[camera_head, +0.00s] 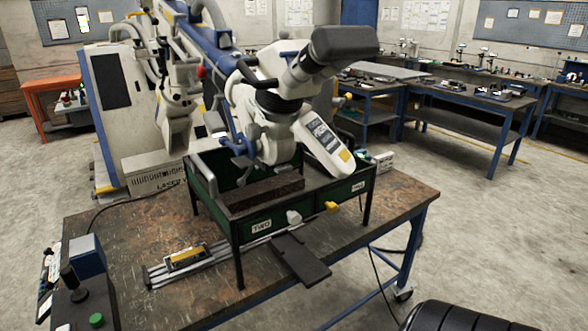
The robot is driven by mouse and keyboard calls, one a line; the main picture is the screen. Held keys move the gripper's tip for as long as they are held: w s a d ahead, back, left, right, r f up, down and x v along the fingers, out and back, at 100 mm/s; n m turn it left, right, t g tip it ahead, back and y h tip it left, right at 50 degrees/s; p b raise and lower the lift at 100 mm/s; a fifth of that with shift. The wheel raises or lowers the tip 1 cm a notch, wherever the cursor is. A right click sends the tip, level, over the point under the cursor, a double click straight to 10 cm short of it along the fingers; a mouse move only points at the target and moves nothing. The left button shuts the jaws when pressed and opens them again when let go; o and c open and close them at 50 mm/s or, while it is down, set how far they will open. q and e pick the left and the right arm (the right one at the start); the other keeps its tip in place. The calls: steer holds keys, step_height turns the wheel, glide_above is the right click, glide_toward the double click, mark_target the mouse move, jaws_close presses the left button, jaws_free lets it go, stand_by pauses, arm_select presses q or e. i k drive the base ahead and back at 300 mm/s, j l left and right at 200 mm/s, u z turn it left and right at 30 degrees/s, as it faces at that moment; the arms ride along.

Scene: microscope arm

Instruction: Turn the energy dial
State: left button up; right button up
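No part labelled as the energy dial can be read. A white knob (293,217) and a yellow knob (332,207) sit on the front face of the green frame (285,214), which carries labels, one reading "TWO". The white and blue microscope arm (260,115) stands over this frame, with a dark eyepiece head (345,42) at its upper right. A labelled white panel (323,145) slants down on its right side. Which of these is the dial, I cannot tell. Neither of my grippers is in view.
The frame stands on a worn workbench (400,205). A rail with a small yellow-edged block (186,257) lies front left, and a dark flat plate (300,262) juts forward. A joystick box (85,300) with a green button is at lower left. A black ribbed object (460,318) is at lower right.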

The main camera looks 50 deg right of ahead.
mark_target(48, 251)
steer(key=z, duration=2.15)
steer(key=k+j, duration=0.15)
steer(key=j, duration=0.25)
steer(key=k+j, duration=0.15)
steer(key=j, duration=0.25)
steer(key=k+j, duration=0.15)
steer(key=j, duration=0.25)
steer(key=k+j, duration=0.15)
steer(key=j, duration=0.25)
steer(key=k+j+u, duration=0.1)
steer(key=j, duration=1.15)
steer(key=j+u, duration=0.15)
steer(key=j, duration=1.05)
